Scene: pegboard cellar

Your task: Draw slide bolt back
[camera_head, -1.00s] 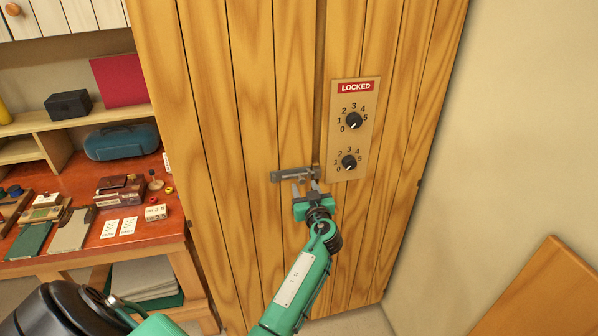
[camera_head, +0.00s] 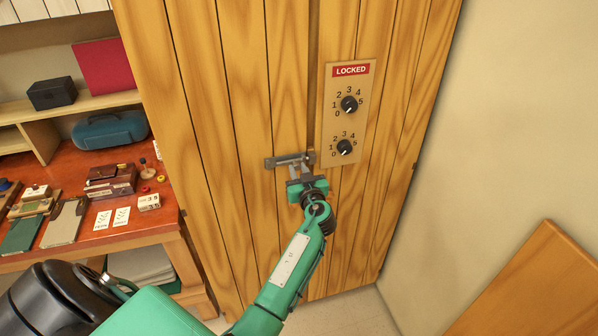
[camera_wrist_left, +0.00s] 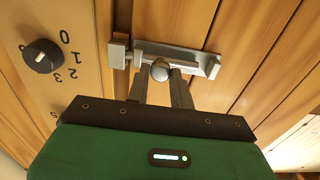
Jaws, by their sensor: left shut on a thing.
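The grey metal slide bolt (camera_head: 283,161) sits on the wooden cabinet doors (camera_head: 245,110), across the gap between them. In the left wrist view the bolt (camera_wrist_left: 200,60) has a round knob (camera_wrist_left: 160,70), with one end of the bar in a keeper (camera_wrist_left: 117,52). My left gripper (camera_head: 298,172) is at the bolt, its fingers shut on the knob; the fingers (camera_wrist_left: 162,82) also show in the left wrist view. A plate with a red "LOCKED" sign (camera_head: 351,71) and two dials (camera_head: 349,104) is on the right door. My right gripper does not show.
A red-brown workbench (camera_head: 75,215) with cards, boxes and small items stands at the left. A blue case (camera_head: 110,132) sits on it. A wooden board (camera_head: 530,285) leans at the lower right, by the bare wall (camera_head: 500,120).

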